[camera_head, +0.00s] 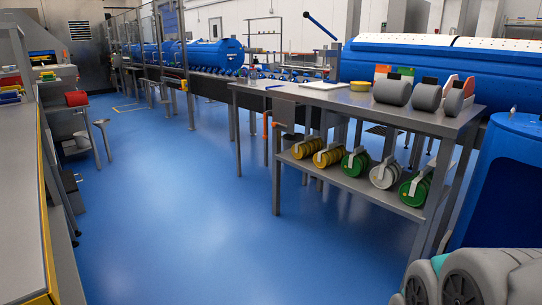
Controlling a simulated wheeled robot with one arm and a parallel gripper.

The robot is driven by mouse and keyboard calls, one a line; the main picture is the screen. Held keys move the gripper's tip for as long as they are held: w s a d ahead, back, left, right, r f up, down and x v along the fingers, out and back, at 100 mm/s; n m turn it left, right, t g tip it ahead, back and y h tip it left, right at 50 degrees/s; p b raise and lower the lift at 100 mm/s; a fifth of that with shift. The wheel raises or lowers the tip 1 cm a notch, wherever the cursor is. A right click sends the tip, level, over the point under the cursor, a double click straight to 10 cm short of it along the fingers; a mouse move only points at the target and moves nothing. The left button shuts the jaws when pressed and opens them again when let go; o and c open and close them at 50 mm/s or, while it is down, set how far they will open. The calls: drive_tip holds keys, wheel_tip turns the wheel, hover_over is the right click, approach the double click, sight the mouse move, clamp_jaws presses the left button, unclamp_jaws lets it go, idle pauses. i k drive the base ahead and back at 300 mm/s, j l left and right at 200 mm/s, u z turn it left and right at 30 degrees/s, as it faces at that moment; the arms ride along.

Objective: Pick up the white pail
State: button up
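A blue tub-like body (505,165) stands at the right edge. Grey rollers (392,91) rest on the table. A counter with a yellow edge (48,255) runs along the left. The blue floor (190,215) between is open. A blue cylindrical machine (205,53) stands far back.

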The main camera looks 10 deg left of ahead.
sight(81, 138)
drive_tip(key=i+l+u, duration=0.2)
drive_tip(key=i, duration=0.25)
drive_tip(key=i+l+u, duration=0.2)
drive_tip(key=i, duration=0.2)
drive_tip(key=i+j+u, duration=0.2)
drive_tip(key=i+u, duration=0.55)
drive_tip(key=i, duration=0.15)
drive_tip(key=i+u, duration=0.4)
drive_tip(key=i, duration=2.2)
drive_tip(key=i+l, duration=0.15)
drive_tip(key=i, duration=0.85)
drive_tip(key=i+l, duration=0.1)
drive_tip(key=i, duration=0.9)
drive_tip(key=i+l+u, duration=0.25)
drive_tip(key=i, duration=0.2)
drive_tip(key=i+l+u, duration=0.3)
drive_tip(key=i, duration=0.15)
drive_tip(key=i+l+u, duration=0.1)
drive_tip(key=i, duration=0.35)
drive_tip(key=i+l+u, duration=0.1)
drive_tip(key=i, duration=0.3)
drive_tip(key=i+l+u, duration=0.15)
drive_tip(key=i+l, duration=0.15)
drive_tip(key=i, duration=0.15)
drive_tip(key=k+l+u, duration=0.1)
drive_tip(key=u, duration=0.65)
drive_tip(key=k, duration=0.15)
drive_tip(key=z, duration=0.05)
